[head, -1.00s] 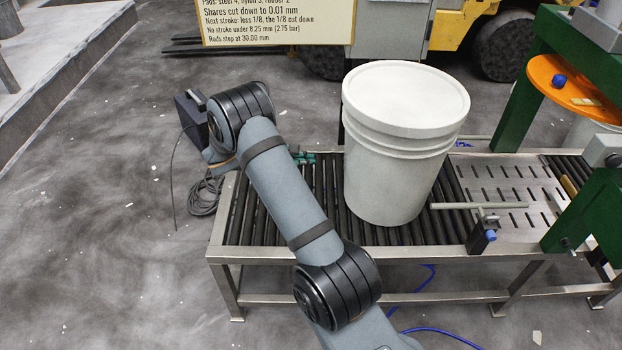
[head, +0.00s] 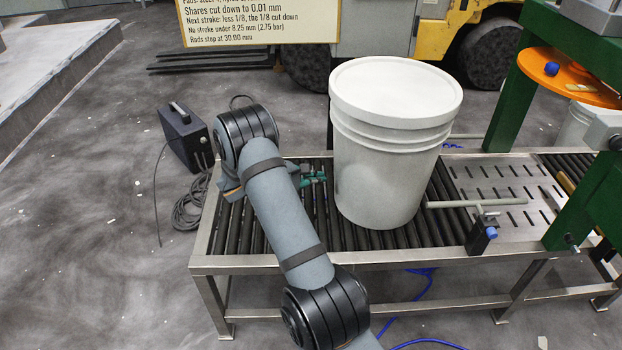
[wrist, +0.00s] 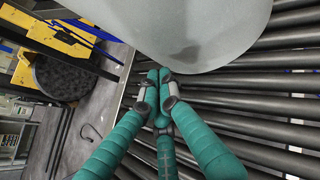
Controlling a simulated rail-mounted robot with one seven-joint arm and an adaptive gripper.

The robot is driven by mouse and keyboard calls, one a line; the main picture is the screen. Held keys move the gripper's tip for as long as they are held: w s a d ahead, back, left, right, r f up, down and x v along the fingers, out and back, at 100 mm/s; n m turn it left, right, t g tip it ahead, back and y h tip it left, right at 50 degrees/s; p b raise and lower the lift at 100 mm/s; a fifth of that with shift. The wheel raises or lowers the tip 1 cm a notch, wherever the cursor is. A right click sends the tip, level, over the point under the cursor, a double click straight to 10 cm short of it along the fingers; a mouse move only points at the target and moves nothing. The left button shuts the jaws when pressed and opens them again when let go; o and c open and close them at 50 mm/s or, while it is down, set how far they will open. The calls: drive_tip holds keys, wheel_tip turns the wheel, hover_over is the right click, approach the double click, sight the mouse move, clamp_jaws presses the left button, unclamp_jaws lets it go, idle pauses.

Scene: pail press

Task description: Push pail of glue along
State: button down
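The white lidded pail (head: 390,150) stands upright on the black rollers of the conveyor (head: 225,262), left of the slotted steel plate. My gripper (head: 322,178) has teal fingers and is low at the pail's left side, just above the rollers, partly hidden by my arm and the pail. In the wrist view the fingertips of my gripper (wrist: 163,80) are drawn together with nothing between them. The pail's pale wall (wrist: 195,35) is right by the tips there; I cannot tell whether they touch it.
A green press frame (head: 520,95) with an orange disc (head: 565,78) stands at the right. A bar stop (head: 475,205) with a blue knob juts over the conveyor right of the pail.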

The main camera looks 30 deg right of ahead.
drive_tip(key=shift+d, duration=0.1)
drive_tip(key=shift+s+d+b, duration=0.3)
drive_tip(key=shift+s+d, duration=0.25)
drive_tip(key=shift+d, duration=0.65)
drive_tip(key=shift+s+d+b, duration=0.25)
drive_tip(key=shift+s+d, duration=0.35)
drive_tip(key=shift+d, duration=0.65)
drive_tip(key=shift+s+d+b, duration=0.3)
drive_tip(key=shift+s+d, duration=0.25)
drive_tip(key=shift+d, duration=0.65)
